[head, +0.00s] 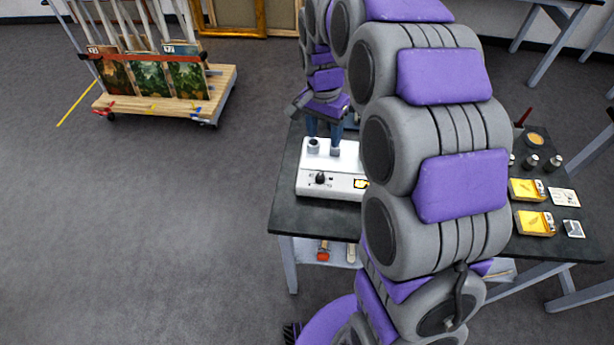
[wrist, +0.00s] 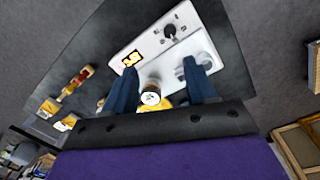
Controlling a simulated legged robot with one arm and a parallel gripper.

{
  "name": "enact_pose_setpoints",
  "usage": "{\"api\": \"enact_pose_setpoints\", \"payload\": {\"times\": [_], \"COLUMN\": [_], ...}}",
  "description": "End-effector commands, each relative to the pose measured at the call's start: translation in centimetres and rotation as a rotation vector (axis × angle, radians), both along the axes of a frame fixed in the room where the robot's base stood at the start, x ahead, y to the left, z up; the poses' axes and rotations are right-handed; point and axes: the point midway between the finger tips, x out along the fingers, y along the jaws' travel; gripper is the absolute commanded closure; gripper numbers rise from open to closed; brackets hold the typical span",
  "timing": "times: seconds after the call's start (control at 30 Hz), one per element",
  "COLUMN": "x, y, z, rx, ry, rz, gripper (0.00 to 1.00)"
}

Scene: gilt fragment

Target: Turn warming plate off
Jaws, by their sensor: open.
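The warming plate (head: 309,187) is a white box on the dark table, partly hidden by my arm in the head view. Its front panel has a dark knob (head: 320,178) and a small yellow-framed label or display. In the wrist view the plate (wrist: 196,43) lies beyond the fingertips, with its round black knob (wrist: 170,31) and the yellow-framed label (wrist: 132,59) clear of the fingers. My gripper (head: 324,149) is over the plate, behind the knob panel, fingers pointing down. The gripper (wrist: 158,68) is open. Small grey-white cylinders show by its right finger; whether they touch it, I cannot tell.
The dark table (head: 340,216) has small metal pots (head: 532,160), yellow packets (head: 534,223) and cards on its right side. A small capped jar (wrist: 150,96) shows between the fingers in the wrist view. A wooden painting cart (head: 160,108) stands back left; the left floor is clear.

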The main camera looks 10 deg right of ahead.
Motion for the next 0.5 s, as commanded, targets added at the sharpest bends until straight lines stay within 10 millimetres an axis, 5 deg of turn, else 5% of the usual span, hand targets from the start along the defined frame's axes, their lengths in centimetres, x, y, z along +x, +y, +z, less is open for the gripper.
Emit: {"api": "enact_pose_setpoints", "payload": {"times": [0.2,0.5], "x": [2.2,1.9], "y": [0.0,-0.2], "z": [-1.3,-5.3], "rx": [-0.008,-0.008], "ry": [-0.011,-0.006], "rz": [-0.062,-0.064], "gripper": [0.44,0.44]}}
